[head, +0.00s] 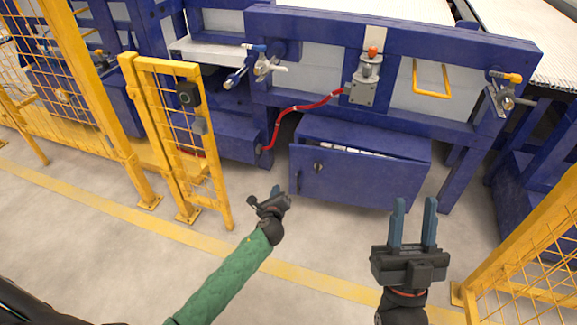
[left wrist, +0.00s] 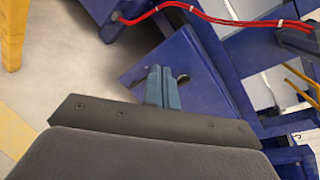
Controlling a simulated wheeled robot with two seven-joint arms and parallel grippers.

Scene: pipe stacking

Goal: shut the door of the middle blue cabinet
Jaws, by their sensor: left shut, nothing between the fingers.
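The middle blue cabinet (head: 365,133) stands low under the blue frame in the head view. Its door (head: 350,184) is ajar, with a gap along the top showing white contents. The door has a dark handle near its left edge and a round lock. My left gripper (head: 276,190) is shut and empty, just left of the door's handle edge. In the left wrist view its blue fingers (left wrist: 161,68) lie in front of the door (left wrist: 205,85); I cannot tell whether they touch it. My right gripper (head: 414,203) is open and empty, in front of the door's right part.
A yellow mesh gate (head: 188,140) stands left of my left gripper, and a yellow fence (head: 530,270) at lower right. A red hose (head: 300,107) hangs above the cabinet. Clamps (head: 263,66) and a yellow handle (head: 431,93) sit on the frame. The floor before the cabinet is clear.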

